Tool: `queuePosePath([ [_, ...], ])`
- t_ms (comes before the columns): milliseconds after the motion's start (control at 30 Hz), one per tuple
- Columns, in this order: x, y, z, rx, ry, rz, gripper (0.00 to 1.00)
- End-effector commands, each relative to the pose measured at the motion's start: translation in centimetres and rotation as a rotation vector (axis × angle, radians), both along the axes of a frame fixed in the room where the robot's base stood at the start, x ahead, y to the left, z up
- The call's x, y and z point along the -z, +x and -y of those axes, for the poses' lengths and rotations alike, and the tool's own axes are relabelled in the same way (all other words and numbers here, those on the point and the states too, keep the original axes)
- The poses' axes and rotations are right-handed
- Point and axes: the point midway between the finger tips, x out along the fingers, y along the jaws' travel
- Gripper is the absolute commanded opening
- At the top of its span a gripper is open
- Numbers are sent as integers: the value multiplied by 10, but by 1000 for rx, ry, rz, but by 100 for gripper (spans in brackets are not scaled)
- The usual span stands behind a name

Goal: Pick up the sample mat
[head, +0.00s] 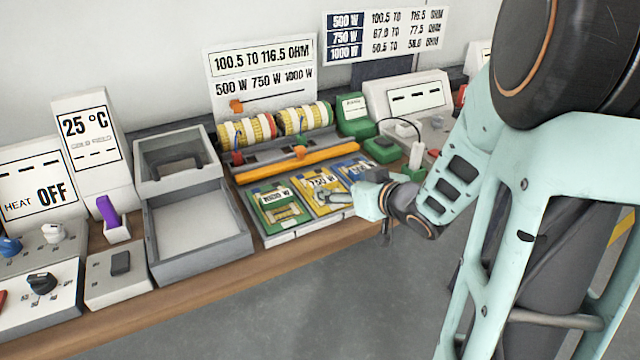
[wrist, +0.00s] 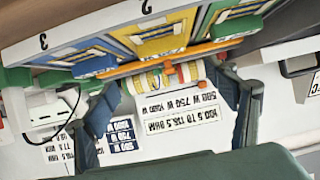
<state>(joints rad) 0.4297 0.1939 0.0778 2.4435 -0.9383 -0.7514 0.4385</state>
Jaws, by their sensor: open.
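My gripper (head: 338,196) is open and empty, over the front of the yellow and blue pieces. In the upside-down wrist view, the open fingers (wrist: 166,82) show with the blue (wrist: 80,62), yellow (wrist: 160,32) and green (wrist: 232,26) pieces beyond them. Nothing is between the fingers.
An orange bar (head: 300,160) and striped rollers (head: 275,125) stand behind the pieces. A grey open tray (head: 243,250) is left, with a heater panel (head: 35,185) farther left. A green box (head: 382,150) and white device are right. A signboard (head: 262,75) stands behind.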

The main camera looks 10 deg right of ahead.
Motion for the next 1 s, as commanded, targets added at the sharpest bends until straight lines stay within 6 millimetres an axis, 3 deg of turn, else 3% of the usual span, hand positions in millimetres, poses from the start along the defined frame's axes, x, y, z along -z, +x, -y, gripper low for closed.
queuePosePath([
  [233, 20, 33, -12, -2, 1, 0, 78],
  [433, 26, 46, -17, -1, 1, 1, 78],
  [733, 50, 76, -32, -2, 0, 0, 78],
  [1000, 51, 84, -34, 0, -1, 1, 78],
])
